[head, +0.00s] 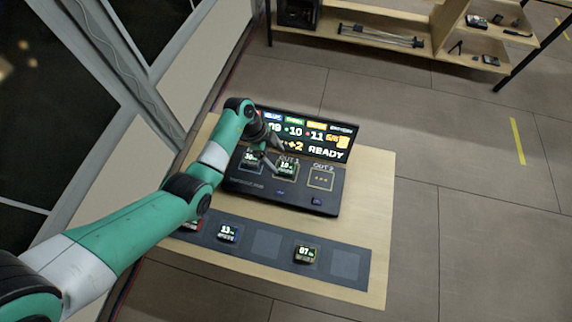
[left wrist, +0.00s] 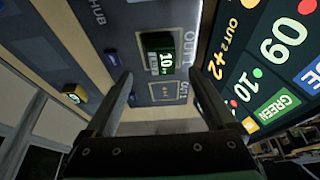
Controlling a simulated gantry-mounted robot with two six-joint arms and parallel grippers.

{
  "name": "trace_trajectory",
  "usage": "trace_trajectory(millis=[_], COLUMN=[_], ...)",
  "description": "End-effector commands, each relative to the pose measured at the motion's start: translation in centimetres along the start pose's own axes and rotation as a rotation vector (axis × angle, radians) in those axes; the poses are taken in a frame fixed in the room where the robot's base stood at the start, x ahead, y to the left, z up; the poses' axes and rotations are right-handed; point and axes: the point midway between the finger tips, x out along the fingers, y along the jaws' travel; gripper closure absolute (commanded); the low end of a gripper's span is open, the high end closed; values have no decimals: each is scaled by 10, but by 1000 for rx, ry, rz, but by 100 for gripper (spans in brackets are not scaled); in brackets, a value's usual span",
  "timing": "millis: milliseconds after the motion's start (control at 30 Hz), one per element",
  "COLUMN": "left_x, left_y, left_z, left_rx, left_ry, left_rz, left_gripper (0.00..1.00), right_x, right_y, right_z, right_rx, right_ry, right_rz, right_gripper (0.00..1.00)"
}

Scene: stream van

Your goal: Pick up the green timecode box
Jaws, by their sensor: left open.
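The green timecode box (head: 286,168) sits in a slot labelled OUT 1 on the dark console (head: 243,187), its display reading 10. In the left wrist view the green-sided box (left wrist: 160,52) lies just beyond the fingertips, between their lines. My left gripper (head: 268,160) is open and empty, low over the console beside the box. Its two fingers (left wrist: 160,76) frame the box from either side, and contact cannot be told. My right gripper is not in view.
Another small box (head: 250,157) sits on the console left of the green one; the OUT 2 slot (head: 320,180) is empty. A raised screen (head: 305,133) stands behind.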

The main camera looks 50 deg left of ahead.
Motion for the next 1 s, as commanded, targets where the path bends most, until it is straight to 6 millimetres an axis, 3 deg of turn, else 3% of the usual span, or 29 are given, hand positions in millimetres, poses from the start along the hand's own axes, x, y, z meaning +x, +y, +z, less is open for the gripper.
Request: trace_trajectory(millis=[33,267,533,800,1000], left_x=[9,17,61,63,63], left_y=[0,-1,-4,-4,-4], left_z=[1,0,-1,-3,-3], left_rx=[1,1,1,1,1], left_ry=[0,0,0,0,0], left_rz=[1,-1,0,-2,-2], left_gripper=[10,10,10,10,44], right_x=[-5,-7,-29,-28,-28], right_y=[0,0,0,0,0], right_z=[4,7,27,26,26], right_rx=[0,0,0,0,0], right_ry=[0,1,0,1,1], right_rz=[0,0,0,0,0], right_gripper=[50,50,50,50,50])
